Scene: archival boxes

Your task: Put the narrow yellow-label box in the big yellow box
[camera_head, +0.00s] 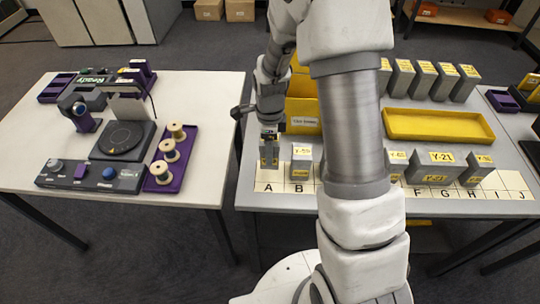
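Grey boxes with yellow labels stand in the lettered row on the right table. One narrow box (301,161) is at B, a wide one labelled Y-21 (434,167) is around F and G, and a narrow one (476,170) is at H. The big yellow box (303,109) stands behind the row, partly hidden by my arm. My gripper (269,151) points down at position A, left of the box at B. Grey and yellow show between or behind its fingers, perhaps a narrow box; whether it is gripped is unclear.
A shallow yellow tray (440,126) lies behind the row, with several upright grey boxes (422,80) behind it. My arm hides the middle of the row. The left table (205,115) holds a device and a purple tray (186,151) with spools.

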